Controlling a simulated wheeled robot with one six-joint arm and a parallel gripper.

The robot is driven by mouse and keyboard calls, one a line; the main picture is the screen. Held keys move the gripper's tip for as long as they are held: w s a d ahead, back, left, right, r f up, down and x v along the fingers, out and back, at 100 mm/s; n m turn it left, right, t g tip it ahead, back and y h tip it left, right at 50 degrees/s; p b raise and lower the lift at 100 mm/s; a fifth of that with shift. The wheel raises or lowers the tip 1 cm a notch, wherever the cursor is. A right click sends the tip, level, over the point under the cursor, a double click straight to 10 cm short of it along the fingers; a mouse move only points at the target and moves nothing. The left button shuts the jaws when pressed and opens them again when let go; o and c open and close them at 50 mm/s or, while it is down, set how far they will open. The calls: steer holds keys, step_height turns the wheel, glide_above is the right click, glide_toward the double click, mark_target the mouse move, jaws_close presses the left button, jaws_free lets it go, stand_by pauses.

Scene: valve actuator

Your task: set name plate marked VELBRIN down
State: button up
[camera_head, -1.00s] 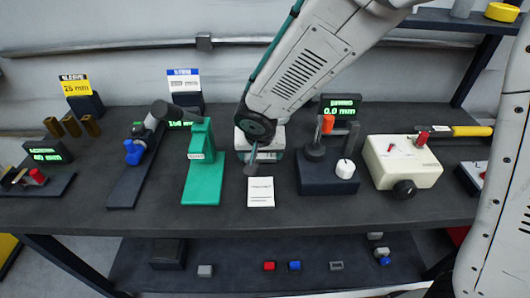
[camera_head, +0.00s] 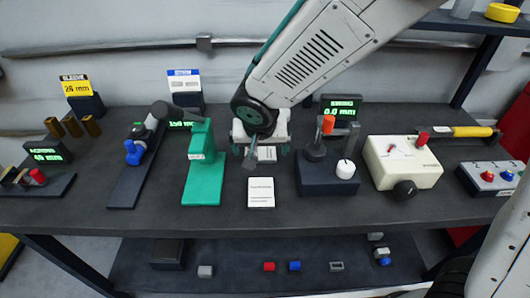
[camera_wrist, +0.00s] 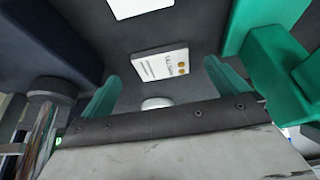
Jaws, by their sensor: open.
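A small white plate with dark lettering and two yellow dots (camera_wrist: 160,65) lies flat on the dark bench in the wrist view; its lettering is too small to read surely. In the head view a pale plate (camera_head: 266,154) shows just under my gripper, partly hidden. My gripper (camera_head: 262,151) is open above the bench, its teal fingers spread and empty. In the wrist view the fingers (camera_wrist: 163,87) stand apart, with the plate beyond their tips and not held. A small round white thing (camera_wrist: 157,103) shows between them, partly hidden.
A white printed card (camera_head: 260,193) lies in front of my gripper. A green stand (camera_head: 203,165) is to the left and a dark gauge base with a white knob (camera_head: 327,180) to the right. A cream box (camera_head: 402,163) stands farther right.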

steer(key=v, duration=0.8)
